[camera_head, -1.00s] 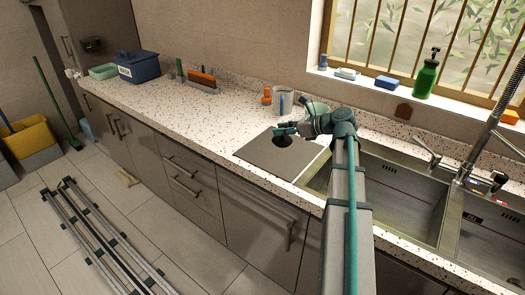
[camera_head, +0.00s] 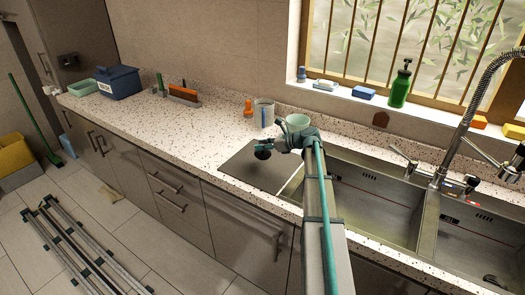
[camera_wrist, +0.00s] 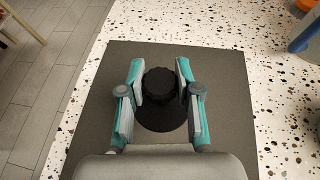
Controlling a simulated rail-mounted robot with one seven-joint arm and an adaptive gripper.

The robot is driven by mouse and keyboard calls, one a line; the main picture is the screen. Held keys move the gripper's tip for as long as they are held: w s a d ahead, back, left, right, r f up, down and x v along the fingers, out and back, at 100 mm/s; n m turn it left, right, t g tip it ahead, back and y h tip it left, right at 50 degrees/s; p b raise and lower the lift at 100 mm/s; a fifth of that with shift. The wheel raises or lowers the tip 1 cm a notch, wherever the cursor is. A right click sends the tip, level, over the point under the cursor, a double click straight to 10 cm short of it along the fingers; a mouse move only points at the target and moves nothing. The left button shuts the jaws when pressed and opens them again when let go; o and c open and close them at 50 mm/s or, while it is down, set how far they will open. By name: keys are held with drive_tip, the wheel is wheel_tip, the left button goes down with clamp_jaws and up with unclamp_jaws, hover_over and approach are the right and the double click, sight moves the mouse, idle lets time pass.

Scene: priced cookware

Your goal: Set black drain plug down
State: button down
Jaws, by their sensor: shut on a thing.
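The black drain plug (camera_head: 263,153) is at my gripper's tip, over the dark grey square mat (camera_head: 240,171) on the counter left of the sink. In the wrist view the plug (camera_wrist: 160,112) has a ridged round knob above a wider dark disc. My gripper (camera_wrist: 160,88) is shut on the knob, with one teal-and-grey finger on each side. The mat (camera_wrist: 90,110) fills the ground behind the plug. I cannot tell whether the disc touches the mat. In the head view my gripper (camera_head: 273,148) points left and my arm hides the mat's right part.
A white cup (camera_head: 264,115) with a blue item, an orange object (camera_head: 248,108) and a mint cup (camera_head: 297,122) stand behind the mat. The steel sink (camera_head: 375,205) and faucet (camera_head: 440,170) are right. Speckled counter (camera_head: 165,128) left of the mat is mostly clear.

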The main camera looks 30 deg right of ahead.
sight(263, 153)
drive_tip(key=shift+w+d+f, duration=0.15)
drive_tip(key=shift+w+f, duration=0.15)
drive_tip(key=shift+w, duration=0.05)
drive_tip(key=shift+s+f+p, duration=0.1)
drive_tip(key=shift+f+p, duration=0.75)
drive_tip(key=shift+f, duration=0.7)
drive_tip(key=shift+f, duration=0.15)
drive_tip(key=c, duration=0.8)
unclamp_jaws()
drive_tip(key=shift+r, duration=0.2)
drive_tip(key=b+v, duration=0.3)
drive_tip(key=v, duration=0.9)
